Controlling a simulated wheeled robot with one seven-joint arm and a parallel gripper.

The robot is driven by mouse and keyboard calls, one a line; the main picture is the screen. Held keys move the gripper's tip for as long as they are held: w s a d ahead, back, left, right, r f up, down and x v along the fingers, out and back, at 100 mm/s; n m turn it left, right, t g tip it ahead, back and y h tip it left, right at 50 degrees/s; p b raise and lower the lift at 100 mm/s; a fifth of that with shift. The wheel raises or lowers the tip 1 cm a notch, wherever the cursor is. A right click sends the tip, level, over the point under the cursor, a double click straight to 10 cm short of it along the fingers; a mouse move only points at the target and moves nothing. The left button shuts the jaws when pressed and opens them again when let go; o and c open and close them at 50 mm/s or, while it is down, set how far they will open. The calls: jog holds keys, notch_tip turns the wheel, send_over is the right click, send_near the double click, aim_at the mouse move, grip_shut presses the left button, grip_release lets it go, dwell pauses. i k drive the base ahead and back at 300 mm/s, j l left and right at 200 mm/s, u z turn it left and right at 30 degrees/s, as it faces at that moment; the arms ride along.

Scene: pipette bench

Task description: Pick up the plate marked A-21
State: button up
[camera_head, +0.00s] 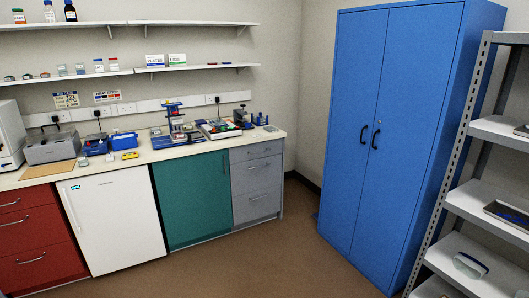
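No plate marked A-21 can be made out from here; any such marking is too small to read. A pale worktop (215,145) runs along the left wall with small lab items on it. A small flat pale item (270,128) lies near its right end, and I cannot tell whether it is a plate. A white box that seems to read PLATES (155,61) stands on the lower wall shelf, beside a green and white box that seems to read LIDS (177,60). My gripper is not in view.
Blue-based stands (177,128) and a tray-like device (218,129) crowd the worktop. Below are red drawers (35,230), a white fridge (115,220) and a teal cabinet (193,200). A tall blue cupboard (390,140) and metal shelving (480,200) stand right. Brown floor (270,260) is clear.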

aim_at(269, 128)
jog(key=i, duration=2.85)
jog(key=i+l+u, duration=0.2)
jog(key=i+u, duration=0.3)
jog(key=i, duration=0.3)
jog(key=i+l+u, duration=0.45)
jog(key=i, duration=0.3)
jog(key=i+l+u, duration=0.5)
jog(key=i+l, duration=0.15)
jog(key=l, duration=0.25)
